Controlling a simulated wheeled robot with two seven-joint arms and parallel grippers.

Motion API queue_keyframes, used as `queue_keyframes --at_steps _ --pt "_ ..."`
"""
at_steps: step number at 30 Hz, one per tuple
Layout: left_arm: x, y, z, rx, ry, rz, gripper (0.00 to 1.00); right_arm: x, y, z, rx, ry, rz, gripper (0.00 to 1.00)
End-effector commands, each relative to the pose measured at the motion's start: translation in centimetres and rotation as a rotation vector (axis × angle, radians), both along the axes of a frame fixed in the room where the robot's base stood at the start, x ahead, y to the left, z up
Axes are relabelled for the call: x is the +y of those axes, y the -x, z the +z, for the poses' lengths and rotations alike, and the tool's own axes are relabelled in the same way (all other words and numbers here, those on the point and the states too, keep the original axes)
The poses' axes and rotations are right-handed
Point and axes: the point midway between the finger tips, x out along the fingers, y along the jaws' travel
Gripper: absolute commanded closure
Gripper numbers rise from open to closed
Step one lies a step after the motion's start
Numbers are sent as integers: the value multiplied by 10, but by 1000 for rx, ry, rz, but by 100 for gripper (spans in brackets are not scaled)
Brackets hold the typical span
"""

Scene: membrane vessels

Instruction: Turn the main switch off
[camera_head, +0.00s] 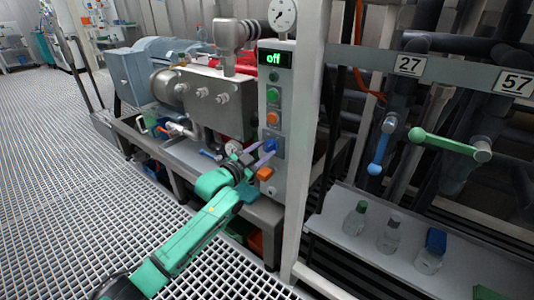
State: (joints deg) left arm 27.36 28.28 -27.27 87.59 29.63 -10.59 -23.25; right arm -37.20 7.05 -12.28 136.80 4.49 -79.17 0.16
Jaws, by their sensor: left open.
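The control panel (291,178) is a grey upright box with a small display (274,58) that reads "off" in green. Below it are two green buttons, an orange button (273,118), a blue knob (269,145) and a lower orange button (265,173). The blue knob seems to be the main switch; no label is readable. My left gripper (262,153) is open at the panel's front, its purple fingers near the blue knob. I cannot tell whether they touch it. My right gripper is not in view.
A pump unit with a blue-grey motor (155,62) stands left of the panel. A white post (303,150) rises just right of it. A shelf (345,235) at the right holds several small bottles. Blue and green valve handles hang above. Grating floor lies open at left.

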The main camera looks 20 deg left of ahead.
Motion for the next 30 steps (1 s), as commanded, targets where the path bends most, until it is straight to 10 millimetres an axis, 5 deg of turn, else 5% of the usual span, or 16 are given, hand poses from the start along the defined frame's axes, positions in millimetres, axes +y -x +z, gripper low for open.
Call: queue_keyframes --at_steps 11,15,30 --pt "-7 -16 0 1 0 1 54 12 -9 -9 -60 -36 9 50" --pt "-6 -16 0 1 0 1 100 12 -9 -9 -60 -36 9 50" --pt "-6 -16 2 22 55 0 100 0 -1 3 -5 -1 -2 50"
